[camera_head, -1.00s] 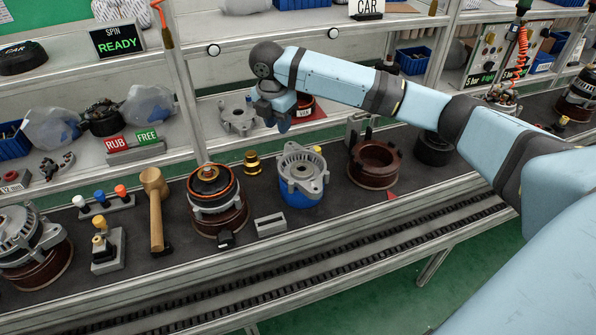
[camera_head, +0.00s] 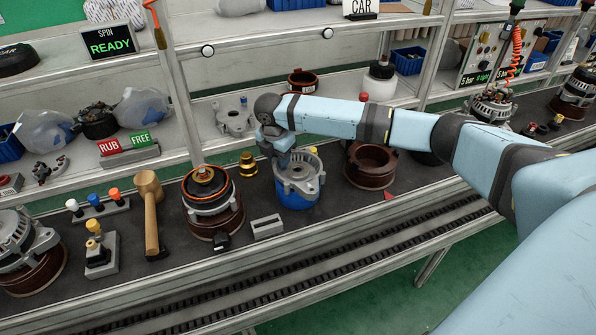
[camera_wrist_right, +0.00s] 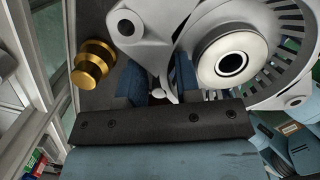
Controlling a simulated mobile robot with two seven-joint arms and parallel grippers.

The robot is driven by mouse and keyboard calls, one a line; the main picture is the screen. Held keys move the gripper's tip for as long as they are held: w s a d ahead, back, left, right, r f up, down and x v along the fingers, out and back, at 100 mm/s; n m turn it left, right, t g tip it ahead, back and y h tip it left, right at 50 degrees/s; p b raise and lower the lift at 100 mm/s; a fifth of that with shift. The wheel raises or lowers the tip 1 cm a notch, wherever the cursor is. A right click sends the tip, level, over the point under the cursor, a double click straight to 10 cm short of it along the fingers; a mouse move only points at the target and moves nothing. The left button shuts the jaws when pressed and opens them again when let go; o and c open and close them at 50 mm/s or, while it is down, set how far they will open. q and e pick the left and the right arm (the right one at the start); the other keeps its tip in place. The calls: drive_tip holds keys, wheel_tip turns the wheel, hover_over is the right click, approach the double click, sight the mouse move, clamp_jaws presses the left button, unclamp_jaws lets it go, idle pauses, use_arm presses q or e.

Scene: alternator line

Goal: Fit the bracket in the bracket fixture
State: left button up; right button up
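A grey metal bracket (camera_head: 299,172) with lugs and a central bore sits on top of a round blue fixture (camera_head: 296,199) on the bench mat. Whether it is fully seated cannot be told. My right gripper (camera_head: 281,157) points down at the bracket's back left edge. In the right wrist view, the two blue fingers (camera_wrist_right: 160,84) stand apart next to a lug of the bracket (camera_wrist_right: 150,45); their tips are partly hidden and I see no clear grip. My left gripper is not in view. A second grey bracket (camera_head: 235,120) lies on the shelf behind.
A brass part (camera_head: 247,164) stands just left of the gripper and also shows in the wrist view (camera_wrist_right: 93,64). A brown ring fixture (camera_head: 369,165) stands to the right. A copper-wound stator stack (camera_head: 210,200) and a mallet (camera_head: 150,210) are to the left.

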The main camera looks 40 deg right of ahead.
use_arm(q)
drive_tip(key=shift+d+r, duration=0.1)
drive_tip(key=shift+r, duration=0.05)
use_arm(e)
drive_tip(key=shift+r, duration=0.1)
clamp_jaws()
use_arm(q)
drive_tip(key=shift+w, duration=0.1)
